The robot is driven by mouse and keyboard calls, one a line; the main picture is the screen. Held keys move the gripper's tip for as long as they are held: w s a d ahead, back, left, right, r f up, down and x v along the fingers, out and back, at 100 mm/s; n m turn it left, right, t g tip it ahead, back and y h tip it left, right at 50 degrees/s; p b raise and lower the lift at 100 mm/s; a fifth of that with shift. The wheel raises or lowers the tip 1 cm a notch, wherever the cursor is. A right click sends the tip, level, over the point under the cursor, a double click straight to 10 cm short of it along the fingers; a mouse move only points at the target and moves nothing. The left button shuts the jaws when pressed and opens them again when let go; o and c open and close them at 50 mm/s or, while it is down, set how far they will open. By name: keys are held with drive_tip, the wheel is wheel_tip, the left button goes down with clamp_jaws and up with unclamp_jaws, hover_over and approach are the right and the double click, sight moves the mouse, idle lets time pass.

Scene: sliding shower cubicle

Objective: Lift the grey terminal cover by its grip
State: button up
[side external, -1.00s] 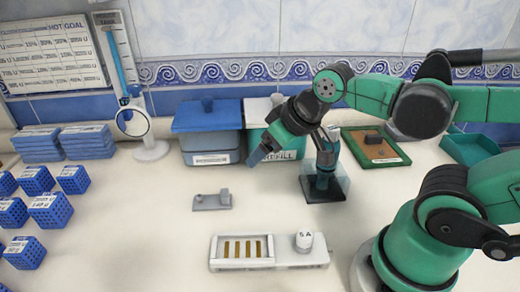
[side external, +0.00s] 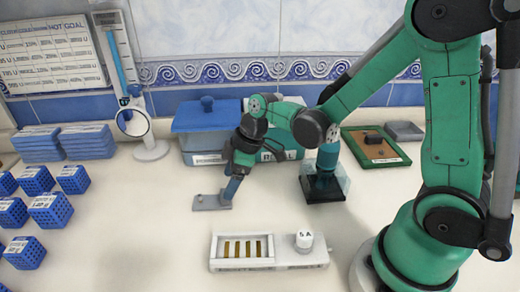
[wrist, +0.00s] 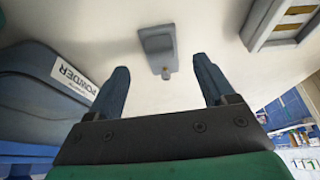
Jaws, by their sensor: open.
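The grey terminal cover (side external: 208,203), a small flat plate, lies on the pale counter. In the wrist view the cover (wrist: 157,42) is ahead of the fingers, with a small nub on its near end between the fingertip lines. My gripper (side external: 230,192) points down at the cover's right end in the side view, partly hiding it. My gripper (wrist: 161,76) is open and its two blue fingers hold nothing. I cannot tell whether a fingertip touches the cover. A white terminal block (side external: 225,265) with brass-coloured strips and a white knob marked 5A sits nearer the camera.
A blue-lidded bin (side external: 205,117) stands behind my gripper. A dark-based stand (side external: 325,190) is to its right, and a green-framed tray (side external: 375,147) farther right. Blue crates (side external: 48,210) fill the left side. The counter between crates and cover is clear.

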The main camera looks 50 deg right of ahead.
sight(214, 203)
drive_tip(key=shift+x, duration=1.85)
clamp_jaws()
